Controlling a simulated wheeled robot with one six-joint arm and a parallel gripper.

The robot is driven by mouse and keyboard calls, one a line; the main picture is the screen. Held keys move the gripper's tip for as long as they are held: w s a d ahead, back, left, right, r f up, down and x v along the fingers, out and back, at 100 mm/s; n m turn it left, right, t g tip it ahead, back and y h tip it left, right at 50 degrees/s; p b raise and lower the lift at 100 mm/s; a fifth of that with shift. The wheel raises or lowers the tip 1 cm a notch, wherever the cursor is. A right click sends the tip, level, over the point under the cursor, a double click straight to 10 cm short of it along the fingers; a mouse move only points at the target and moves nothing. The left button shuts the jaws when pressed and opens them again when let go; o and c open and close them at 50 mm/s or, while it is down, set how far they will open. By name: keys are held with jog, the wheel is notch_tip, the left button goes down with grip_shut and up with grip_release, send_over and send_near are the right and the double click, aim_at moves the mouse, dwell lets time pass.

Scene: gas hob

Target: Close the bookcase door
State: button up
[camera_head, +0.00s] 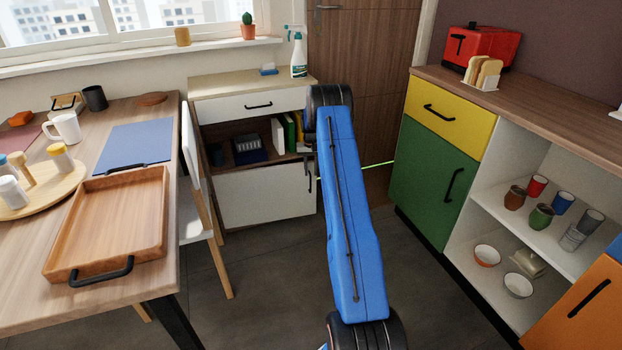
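The bookcase is the low white unit (196,116) with a wooden top, against the back wall. It has a white drawer, an open shelf with books and a white lower door (265,196). A dark upright shape, which may be the door's handle, shows at the door's right edge beside my arm. I cannot tell whether the door is flush or slightly ajar. My blue arm stands in front of the bookcase's right side and hides part of it. My gripper is not visible; the far end of the arm is hidden behind its upper joint.
A white chair (196,222) stands close to the bookcase's left front. A wooden table (30,300) with a tray (110,225) fills the left. A counter unit with a green door (430,185) and open shelves runs along the right. Dark floor (265,290) is clear between them.

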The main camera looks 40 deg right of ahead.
notch_tip(320, 180, up, 12)
jog(key=shift+f, duration=0.15)
jog(key=shift+d, duration=0.1)
